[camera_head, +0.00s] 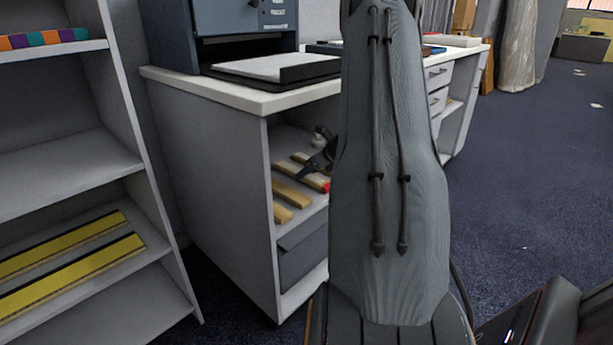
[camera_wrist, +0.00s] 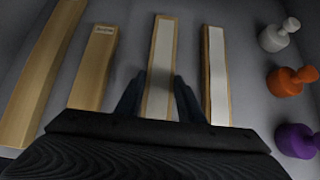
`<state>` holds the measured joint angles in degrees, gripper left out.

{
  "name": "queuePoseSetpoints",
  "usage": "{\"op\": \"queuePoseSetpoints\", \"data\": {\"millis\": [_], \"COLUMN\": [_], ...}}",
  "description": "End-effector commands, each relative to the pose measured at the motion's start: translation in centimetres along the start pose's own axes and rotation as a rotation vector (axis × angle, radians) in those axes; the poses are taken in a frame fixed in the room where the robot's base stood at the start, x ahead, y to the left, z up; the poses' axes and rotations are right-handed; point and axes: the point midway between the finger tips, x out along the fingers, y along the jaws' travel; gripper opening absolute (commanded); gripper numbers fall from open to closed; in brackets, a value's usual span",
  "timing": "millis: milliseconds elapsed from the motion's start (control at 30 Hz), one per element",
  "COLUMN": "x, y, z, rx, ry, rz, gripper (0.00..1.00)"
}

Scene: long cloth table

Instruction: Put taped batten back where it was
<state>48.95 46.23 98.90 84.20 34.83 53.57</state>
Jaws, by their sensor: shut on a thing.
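A wooden batten with a long white strip (camera_wrist: 162,50) stands between the two fingers of my gripper (camera_wrist: 158,84) in the wrist view. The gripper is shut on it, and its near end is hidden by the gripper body. A second white-striped batten (camera_wrist: 217,75) lies just right of the fingers, apart from them. In the head view my gripper (camera_head: 318,166) is a small dark shape inside the counter's open shelf, over the battens (camera_head: 290,193). My arm hides part of that shelf. I cannot tell whether the held batten touches the shelf.
Two plain battens lie to the left: a shorter one with a small label (camera_wrist: 96,65) and a longer one (camera_wrist: 42,75). White (camera_wrist: 278,37), orange (camera_wrist: 290,80) and purple (camera_wrist: 297,140) knobbed objects stand at the right. The counter's side panel (camera_head: 215,190) bounds the shelf.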

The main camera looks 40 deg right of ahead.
Motion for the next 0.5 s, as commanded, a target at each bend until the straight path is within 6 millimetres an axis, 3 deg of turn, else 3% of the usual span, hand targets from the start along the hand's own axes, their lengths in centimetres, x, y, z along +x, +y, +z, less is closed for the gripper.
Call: {"op": "queuePoseSetpoints", "data": {"millis": [400,433,500], "x": [0.47,0.42,0.39], "y": [-0.03,-0.02,-0.02], "z": [-0.46,-0.44,-0.41], "rx": [-0.001,-0.001,-0.001], "ry": [-0.001,0.000,-0.001], "rz": [-0.001,-0.001,-0.001], "gripper": [0.05,0.40,0.52]}}
